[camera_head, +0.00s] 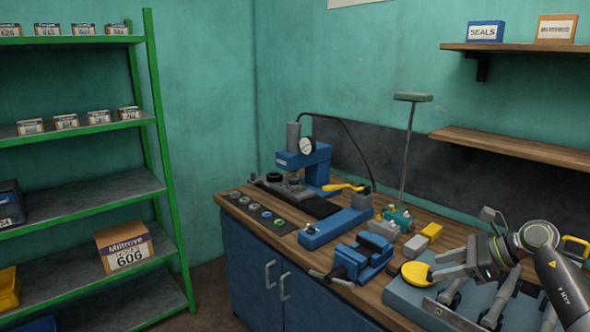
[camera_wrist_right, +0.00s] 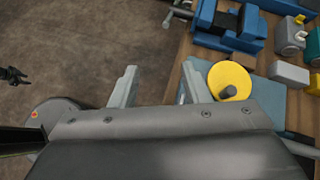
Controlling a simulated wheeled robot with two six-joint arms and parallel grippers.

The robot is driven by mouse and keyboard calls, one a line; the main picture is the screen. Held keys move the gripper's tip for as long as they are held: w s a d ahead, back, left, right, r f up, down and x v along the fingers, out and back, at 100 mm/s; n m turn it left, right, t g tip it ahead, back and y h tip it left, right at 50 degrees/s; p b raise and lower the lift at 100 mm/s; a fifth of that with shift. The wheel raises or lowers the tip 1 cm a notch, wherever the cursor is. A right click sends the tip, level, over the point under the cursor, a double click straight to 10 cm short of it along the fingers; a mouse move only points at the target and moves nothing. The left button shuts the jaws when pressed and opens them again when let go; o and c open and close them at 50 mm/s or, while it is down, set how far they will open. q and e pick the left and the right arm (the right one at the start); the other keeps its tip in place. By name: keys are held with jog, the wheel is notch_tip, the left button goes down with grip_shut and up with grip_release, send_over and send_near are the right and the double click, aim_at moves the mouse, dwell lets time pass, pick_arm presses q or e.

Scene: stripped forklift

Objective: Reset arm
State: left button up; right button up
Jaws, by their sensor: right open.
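My right gripper (camera_head: 432,270) hangs over the front right of the workbench (camera_head: 360,292) in the head view.
A blue vise (camera_head: 360,258) and a blue press (camera_head: 305,165) stand on the bench. Small blocks, including a yellow one (camera_head: 431,231), lie behind the vise. A green shelf rack (camera_head: 90,195) stands at the left, holding a Miltrove box (camera_head: 124,246). Wooden wall shelves (camera_head: 515,147) hang at the right.

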jog(key=s+a+r+m+t+y, duration=0.2)
jog(key=s+a+m+t+y, duration=0.15)
jog(key=a+m+t, duration=0.55)
jog(key=s+d+f+m+h, duration=0.65)
jog(key=m+h, duration=0.25)
jog(key=m, duration=0.7)
jog(key=s+d+f+m+h, duration=0.65)
jog(key=m+h, duration=0.25)
jog(key=m, duration=0.6)
jog(key=s+a+f+m+g+y, duration=0.1)
jog(key=s+a+f+m+g, duration=0.25)
jog(key=s, duration=0.45)
jog(key=s+a+f+m+g+y, duration=0.25)
jog(key=s+f+g, duration=0.2)
jog(key=s, duration=0.35)
jog(key=s+a+f+m+g, duration=0.25)
jog(key=s+f, duration=0.25)
jog(key=s, duration=0.3)
notch_tip(320, 180, down, 24)
jog(key=d+f+g, duration=0.1)
jog(key=d+g, duration=0.1)
jog(key=s+a+f+g+y, duration=0.1)
jog(key=s+f, duration=1.4)
jog(key=shift+a+f+m, duration=0.15)
jog(key=shift+m, duration=0.2)
jog(key=shift+c, duration=0.6)
